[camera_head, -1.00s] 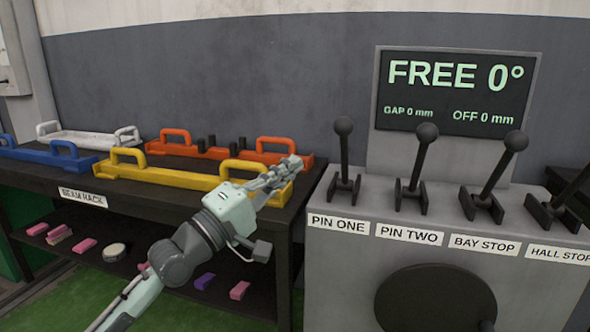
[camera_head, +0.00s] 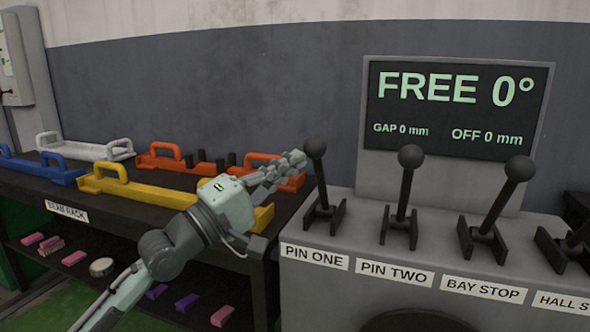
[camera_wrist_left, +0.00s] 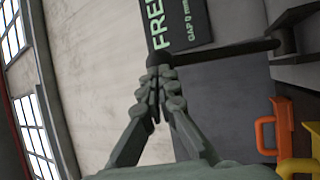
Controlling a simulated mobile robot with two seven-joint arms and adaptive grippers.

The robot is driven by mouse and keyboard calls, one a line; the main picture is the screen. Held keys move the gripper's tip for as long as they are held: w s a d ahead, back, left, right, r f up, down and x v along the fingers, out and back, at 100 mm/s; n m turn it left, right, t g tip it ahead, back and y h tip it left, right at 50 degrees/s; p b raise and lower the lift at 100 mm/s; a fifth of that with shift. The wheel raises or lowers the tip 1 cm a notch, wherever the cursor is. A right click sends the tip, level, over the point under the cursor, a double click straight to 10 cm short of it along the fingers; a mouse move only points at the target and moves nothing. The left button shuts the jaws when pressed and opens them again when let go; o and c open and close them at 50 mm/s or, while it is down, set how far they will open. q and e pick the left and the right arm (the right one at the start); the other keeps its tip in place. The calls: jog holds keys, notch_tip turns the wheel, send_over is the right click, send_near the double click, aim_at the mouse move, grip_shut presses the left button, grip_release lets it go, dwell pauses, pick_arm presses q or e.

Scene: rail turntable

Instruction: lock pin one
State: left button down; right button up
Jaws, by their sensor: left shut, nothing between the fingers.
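The pin one lever (camera_head: 320,180) is a dark rod with a round knob, standing nearly upright above its "PIN ONE" label (camera_head: 314,257) on the grey console. My left gripper (camera_head: 299,158) is shut and empty, its fingertips just left of the lever's knob. In the left wrist view, the shut fingers (camera_wrist_left: 158,76) overlap the knob end of a dark lever (camera_wrist_left: 235,50). I cannot tell whether they touch it. The screen (camera_head: 456,107) reads FREE 0°, GAP 0 mm, OFF 0 mm. My right gripper is not in view.
The pin two lever (camera_head: 404,195), bay stop lever (camera_head: 496,210) and a partly cut-off hall stop lever (camera_head: 568,248) stand to the right. The beam rack (camera_head: 110,222) at left holds yellow (camera_head: 150,194), orange, blue and white handled beams. My forearm passes before the rack.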

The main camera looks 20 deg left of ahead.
pick_arm(q)
jog(key=shift+w+d+r, duration=0.15)
jog(key=shift+w, duration=0.1)
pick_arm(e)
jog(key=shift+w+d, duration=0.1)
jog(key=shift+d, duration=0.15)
pick_arm(q)
jog(key=shift+w+r, duration=0.1)
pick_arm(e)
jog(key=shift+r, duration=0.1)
